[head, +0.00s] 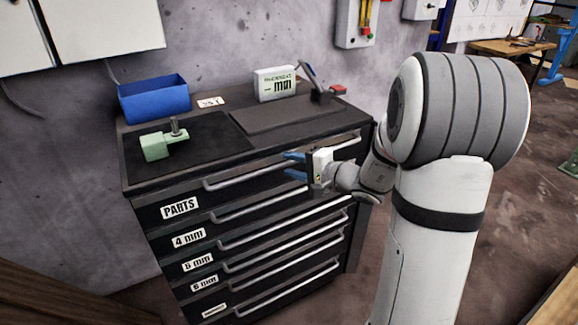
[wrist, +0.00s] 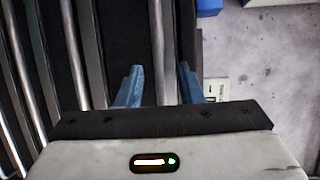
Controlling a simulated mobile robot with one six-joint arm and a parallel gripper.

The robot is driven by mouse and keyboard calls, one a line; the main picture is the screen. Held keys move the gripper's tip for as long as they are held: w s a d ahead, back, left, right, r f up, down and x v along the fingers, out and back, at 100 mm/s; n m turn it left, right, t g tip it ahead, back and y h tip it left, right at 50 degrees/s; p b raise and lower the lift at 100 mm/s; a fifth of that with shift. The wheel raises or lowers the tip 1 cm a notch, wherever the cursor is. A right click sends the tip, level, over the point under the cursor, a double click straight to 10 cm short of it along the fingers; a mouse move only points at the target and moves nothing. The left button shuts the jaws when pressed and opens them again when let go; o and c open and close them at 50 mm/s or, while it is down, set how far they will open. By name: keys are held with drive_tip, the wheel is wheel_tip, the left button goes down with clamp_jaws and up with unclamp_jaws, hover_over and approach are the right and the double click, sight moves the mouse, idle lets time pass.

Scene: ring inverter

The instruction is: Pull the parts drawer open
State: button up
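The parts drawer (head: 215,200) is the top drawer of a dark cabinet, with a white PARTS label (head: 180,208) at its left. Its front looks flush with the cabinet, so it stands shut. A long silver bar handle (head: 245,175) runs along its top. My gripper (head: 294,165) is at the right half of this handle, its blue fingers one above the other. In the wrist view my gripper (wrist: 159,82) is open, with a silver bar (wrist: 163,45) showing between the separated fingers. I cannot tell whether either finger touches it.
Lower drawers, labelled 4 mm (head: 188,239) and on down, have similar handles close below. On the cabinet top are a blue bin (head: 154,99), a green part (head: 158,145) and a white box (head: 275,84). Open floor (head: 510,215) lies to the right.

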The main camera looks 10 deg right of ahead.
drive_tip(key=shift+w+a, duration=0.1)
drive_tip(key=shift+c, duration=0.3)
clamp_jaws()
